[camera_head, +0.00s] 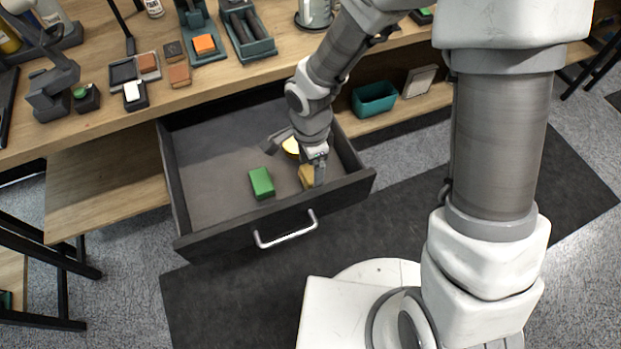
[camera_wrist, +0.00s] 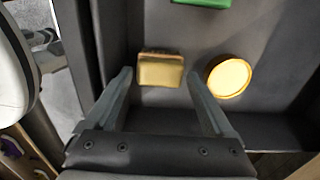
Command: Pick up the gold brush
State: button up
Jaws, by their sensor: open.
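The gold brush (camera_head: 306,176) is a small block with a gold top, lying in the open dark drawer toward its right front. In the wrist view the gold brush (camera_wrist: 160,70) shows between and just ahead of my two fingertips, with a gap on each side. My gripper (camera_wrist: 158,88) is open and empty. In the head view my gripper (camera_head: 318,170) reaches down into the drawer at the brush and partly covers it. I cannot tell whether the fingertips are level with the brush.
A round gold tin (camera_wrist: 229,78) lies beside the brush, close to my right finger. A green block (camera_head: 261,183) is to the left in the drawer (camera_head: 205,150). The drawer's front wall and silver handle (camera_head: 286,233) are near. Several items stand on the wooden bench (camera_head: 180,97) behind.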

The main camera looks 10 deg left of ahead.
aim_at(310, 173)
notch_tip(310, 173, down, 2)
jog(key=shift+f, duration=0.2)
jog(key=c, duration=1)
notch_tip(310, 173, up, 10)
jog(key=shift+r+p, duration=0.1)
jog(key=shift+p, duration=1.1)
jog(key=o, duration=0.7)
jog(key=c, duration=0.6)
